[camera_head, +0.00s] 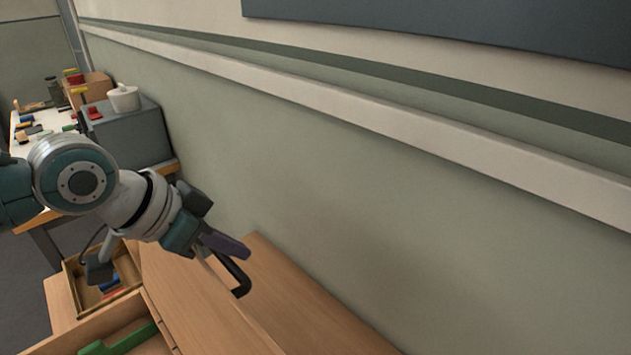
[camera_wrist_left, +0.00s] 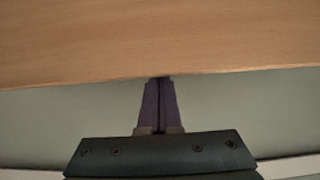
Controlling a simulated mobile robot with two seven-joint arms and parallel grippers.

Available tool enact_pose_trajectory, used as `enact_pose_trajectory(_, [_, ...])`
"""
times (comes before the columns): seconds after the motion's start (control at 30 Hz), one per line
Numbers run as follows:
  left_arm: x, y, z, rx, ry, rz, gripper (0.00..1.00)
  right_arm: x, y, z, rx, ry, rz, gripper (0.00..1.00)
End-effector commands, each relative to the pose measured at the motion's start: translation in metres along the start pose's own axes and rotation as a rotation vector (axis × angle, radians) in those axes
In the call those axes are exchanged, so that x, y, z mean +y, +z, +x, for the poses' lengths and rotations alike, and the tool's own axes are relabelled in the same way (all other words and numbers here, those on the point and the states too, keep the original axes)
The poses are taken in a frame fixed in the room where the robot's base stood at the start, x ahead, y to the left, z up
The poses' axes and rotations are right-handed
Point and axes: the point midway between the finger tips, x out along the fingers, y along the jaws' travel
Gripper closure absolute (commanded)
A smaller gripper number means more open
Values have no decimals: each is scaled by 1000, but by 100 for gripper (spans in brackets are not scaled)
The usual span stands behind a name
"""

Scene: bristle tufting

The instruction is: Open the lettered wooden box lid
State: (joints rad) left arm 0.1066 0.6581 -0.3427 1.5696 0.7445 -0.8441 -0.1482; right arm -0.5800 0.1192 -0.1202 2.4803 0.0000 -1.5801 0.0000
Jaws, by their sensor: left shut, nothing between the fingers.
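A wooden panel (camera_head: 205,305), which looks like the box lid, slants up from the lower middle of the head view. No letters are visible on it. Beside its left edge an open wooden compartment (camera_head: 90,333) shows a green piece (camera_head: 122,341) inside. My left gripper (camera_head: 232,248) is at the panel's upper edge, its purple fingers shut and empty. A dark bent bar (camera_head: 237,276), perhaps a handle, shows just below the fingers. In the left wrist view the shut fingertips (camera_wrist_left: 160,82) reach the edge of a wooden board (camera_wrist_left: 160,40); contact is unclear. My right gripper is out of view.
Another wooden surface (camera_head: 310,310) lies between the panel and the green wall (camera_head: 450,260). A small wooden tray (camera_head: 68,291) with coloured pieces sits below my left arm. A cluttered workbench (camera_head: 25,150) with a grey box (camera_head: 135,133) stands at the back left.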

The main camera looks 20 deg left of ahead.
Motion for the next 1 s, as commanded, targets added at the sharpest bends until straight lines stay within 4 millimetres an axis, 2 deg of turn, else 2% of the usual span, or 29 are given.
enact_pose_trajectory(0.43, [0, 5, -4, 0, -1, 1, 100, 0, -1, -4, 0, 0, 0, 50])
enact_pose_trajectory(0.57, [0, 9, -18, -3, 0, 1, 100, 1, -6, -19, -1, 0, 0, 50])
enact_pose_trajectory(0.73, [0, 25, -41, -6, 0, 1, 100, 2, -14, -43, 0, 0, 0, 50])
enact_pose_trajectory(1.0, [0, 36, -46, 0, 1, 0, 100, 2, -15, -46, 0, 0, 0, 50])
